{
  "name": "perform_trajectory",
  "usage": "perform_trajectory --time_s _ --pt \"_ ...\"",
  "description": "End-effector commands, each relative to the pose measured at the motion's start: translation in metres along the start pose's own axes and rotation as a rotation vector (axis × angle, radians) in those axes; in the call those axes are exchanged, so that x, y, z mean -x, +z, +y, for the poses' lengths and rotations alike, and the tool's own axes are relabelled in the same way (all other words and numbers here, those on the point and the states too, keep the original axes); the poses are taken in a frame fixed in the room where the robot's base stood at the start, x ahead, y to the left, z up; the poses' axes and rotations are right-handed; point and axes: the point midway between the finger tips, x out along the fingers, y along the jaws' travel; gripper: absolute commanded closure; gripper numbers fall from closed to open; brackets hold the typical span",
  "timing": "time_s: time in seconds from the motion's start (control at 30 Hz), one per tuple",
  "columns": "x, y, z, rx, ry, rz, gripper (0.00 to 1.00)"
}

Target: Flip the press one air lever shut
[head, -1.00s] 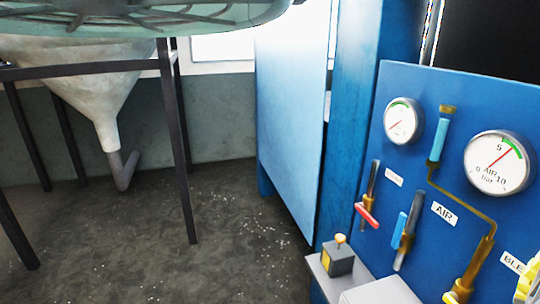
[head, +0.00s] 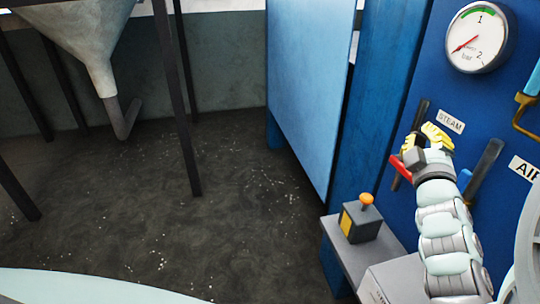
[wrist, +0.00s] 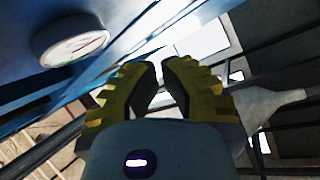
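The air lever's blue handle (head: 464,180) shows in the head view beside a dark pipe (head: 487,163), left of the AIR label (head: 525,168). It points roughly along the pipe and is partly hidden behind my arm. My gripper (head: 424,137) is up at the blue panel, left of and above the blue handle, close to the red steam lever (head: 400,169). I cannot tell whether it touches the red lever. In the wrist view my gripper's yellow fingers (wrist: 160,68) stand slightly apart, with nothing seen between them. The air lever does not show there.
The STEAM label (head: 450,121) and a gauge (head: 477,37) are above my gripper; a gauge (wrist: 72,40) also shows in the wrist view. A grey box with an orange knob (head: 361,218) stands below left. The floor at left is open, before a metal hopper (head: 90,40).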

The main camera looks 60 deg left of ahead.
Motion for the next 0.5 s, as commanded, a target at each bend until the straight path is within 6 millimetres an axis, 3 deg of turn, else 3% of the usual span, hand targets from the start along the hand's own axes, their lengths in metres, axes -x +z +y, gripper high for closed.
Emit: perform_trajectory --time_s 0.03,0.2,0.5 --pt "-0.002 0.002 -0.018 0.042 -0.028 -0.020 1.00" --pt "-0.008 0.011 -0.045 0.193 -0.089 -0.139 1.00" --pt "-0.004 0.022 -0.067 0.426 -0.110 -0.357 1.00"
